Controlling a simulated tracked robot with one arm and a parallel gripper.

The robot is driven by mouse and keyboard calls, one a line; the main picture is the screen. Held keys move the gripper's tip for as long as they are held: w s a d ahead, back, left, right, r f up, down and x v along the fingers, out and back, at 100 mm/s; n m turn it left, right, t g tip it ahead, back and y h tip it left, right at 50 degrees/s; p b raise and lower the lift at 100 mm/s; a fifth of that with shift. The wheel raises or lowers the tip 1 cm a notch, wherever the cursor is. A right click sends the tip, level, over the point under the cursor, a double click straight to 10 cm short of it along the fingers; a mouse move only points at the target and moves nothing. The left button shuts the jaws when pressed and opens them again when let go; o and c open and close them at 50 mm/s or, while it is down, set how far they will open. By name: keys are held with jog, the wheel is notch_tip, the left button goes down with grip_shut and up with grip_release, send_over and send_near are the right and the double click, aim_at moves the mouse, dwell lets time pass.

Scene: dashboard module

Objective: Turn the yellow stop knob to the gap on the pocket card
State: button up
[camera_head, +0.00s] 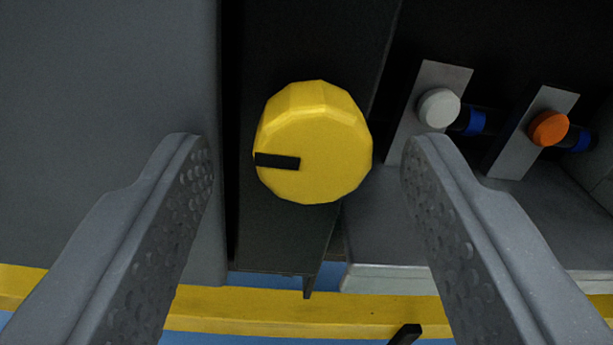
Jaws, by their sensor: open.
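The yellow stop knob (325,148) is a faceted round knob on a dark upright panel (275,225), near the middle of the view. A black pointer mark on it runs from its centre to its left edge, pointing left. My gripper (305,155) is open, with one finger on each side of the knob. Both fingers appear apart from the knob, with a visible gap left and right. How far the fingertips are from the knob in depth is hard to tell. No pocket card can be made out in this view.
To the right, a white-capped part (438,108) and an orange-capped part (548,128) sit on grey plates with blue bands behind. A grey box face (110,120) fills the left. A yellow strip (260,312) crosses a blue surface below. A small black piece (405,334) shows at the bottom.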

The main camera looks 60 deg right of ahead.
jog(key=c, duration=1)
jog(key=shift+m+b, duration=0.4)
jog(key=shift+b, duration=0.15)
jog(key=shift+f+m+b, duration=0.1)
jog(key=shift+m+b, duration=0.6)
jog(key=shift+b, duration=0.05)
jog(key=m+b, duration=0.3)
jog(key=b, duration=0.1)
jog(key=m+b, duration=0.3)
jog(key=shift+m+b, duration=0.4)
jog(key=m+b, duration=0.2)
jog(key=shift+b, duration=0.3)
jog(key=shift+m+y, duration=0.3)
jog(key=shift+m, duration=0.1)
